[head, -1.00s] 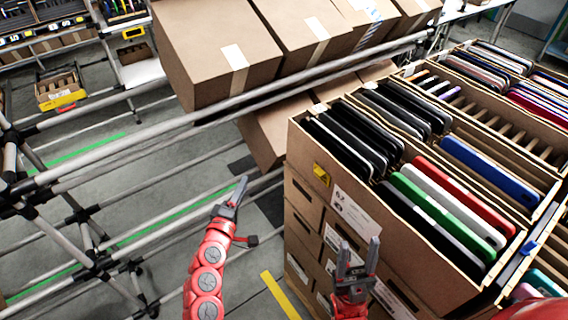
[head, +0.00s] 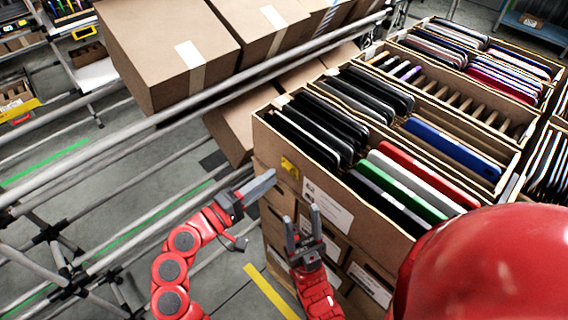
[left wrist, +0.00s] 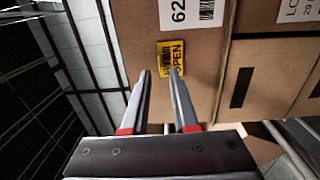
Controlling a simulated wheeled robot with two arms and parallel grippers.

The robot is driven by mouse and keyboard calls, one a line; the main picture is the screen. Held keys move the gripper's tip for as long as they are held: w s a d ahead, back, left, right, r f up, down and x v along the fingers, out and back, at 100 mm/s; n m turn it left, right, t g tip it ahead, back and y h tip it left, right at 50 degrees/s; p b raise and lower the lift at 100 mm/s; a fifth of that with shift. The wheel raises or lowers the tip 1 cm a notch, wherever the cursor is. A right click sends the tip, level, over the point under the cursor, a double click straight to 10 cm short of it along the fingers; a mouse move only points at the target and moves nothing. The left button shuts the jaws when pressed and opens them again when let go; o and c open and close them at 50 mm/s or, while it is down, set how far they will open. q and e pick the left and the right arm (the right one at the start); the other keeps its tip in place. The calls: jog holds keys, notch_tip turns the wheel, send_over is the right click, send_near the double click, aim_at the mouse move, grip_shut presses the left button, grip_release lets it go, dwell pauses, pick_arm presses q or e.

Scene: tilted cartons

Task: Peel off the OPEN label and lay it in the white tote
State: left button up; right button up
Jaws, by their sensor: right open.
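The yellow OPEN label (head: 289,166) is on the front side of the near open carton (head: 345,208), near its left corner. In the left wrist view the label (left wrist: 168,57) shows black print and lies just past my fingertips, the right finger overlapping its edge. My left gripper (head: 273,176) is close in front of the label, open and with nothing between its fingers; contact cannot be told. My right gripper (head: 302,214) is open and empty, lower and to the right, in front of the carton stack. I cannot make out a white tote for certain.
The cartons hold several upright dark and coloured devices (head: 418,183). Closed brown boxes (head: 170,55) lie tilted on a pipe rack (head: 130,135) at left. A white surface (head: 97,73) is at upper left. White paper labels (head: 327,206) are beside the OPEN label.

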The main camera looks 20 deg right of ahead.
pick_arm(q)
jog(key=x, duration=0.4)
jog(key=shift+d, duration=0.1)
jog(key=shift+c, duration=0.3)
grip_shut()
dwell(0.4)
jog(key=b+v, duration=0.1)
jog(key=v, duration=0.7)
jog(key=shift+b, duration=0.35)
dwell(0.7)
jog(key=shift+w, duration=0.1)
